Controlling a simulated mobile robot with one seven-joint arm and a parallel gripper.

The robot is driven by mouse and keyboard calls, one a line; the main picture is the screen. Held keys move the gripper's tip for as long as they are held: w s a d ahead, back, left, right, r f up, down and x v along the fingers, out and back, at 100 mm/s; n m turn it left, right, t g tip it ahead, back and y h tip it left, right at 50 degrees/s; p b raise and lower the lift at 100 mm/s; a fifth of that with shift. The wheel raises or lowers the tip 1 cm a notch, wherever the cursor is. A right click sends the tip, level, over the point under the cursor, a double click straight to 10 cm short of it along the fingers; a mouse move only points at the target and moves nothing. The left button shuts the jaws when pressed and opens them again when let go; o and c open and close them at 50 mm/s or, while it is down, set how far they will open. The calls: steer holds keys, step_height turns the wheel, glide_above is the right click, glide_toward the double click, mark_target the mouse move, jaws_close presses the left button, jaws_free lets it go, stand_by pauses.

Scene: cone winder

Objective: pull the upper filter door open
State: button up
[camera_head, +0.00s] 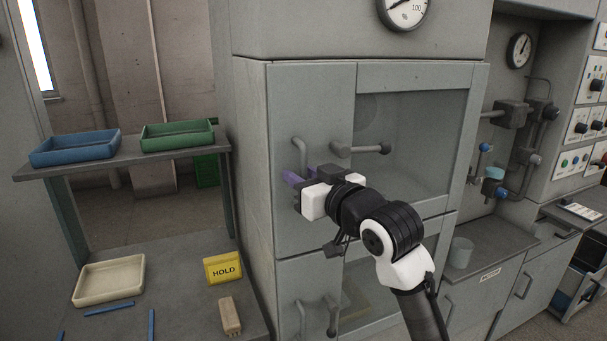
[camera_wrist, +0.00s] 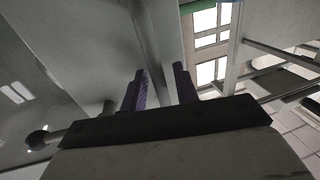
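The upper filter door (camera_head: 285,115) is a grey panel on the cabinet, shut flush in its frame. Its bent bar handle (camera_head: 299,150) stands out from the panel, its lower part hidden by my gripper. My gripper (camera_head: 308,176) is at the handle, its purple fingers pointing to the door. In the wrist view the fingers of my gripper (camera_wrist: 160,88) are apart, with the handle bar (camera_wrist: 149,45) running between them. I cannot tell whether either finger touches it.
A rod with a round knob (camera_head: 384,149) sticks out just right of my gripper, beside the glass window (camera_head: 420,120). A lower door handle (camera_head: 301,318) is below. At left, a shelf holds blue (camera_head: 75,148) and green (camera_head: 177,135) trays; a yellow HOLD sign (camera_head: 223,268) stands below.

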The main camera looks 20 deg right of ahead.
jaws_close()
steer(key=shift+s, duration=0.1)
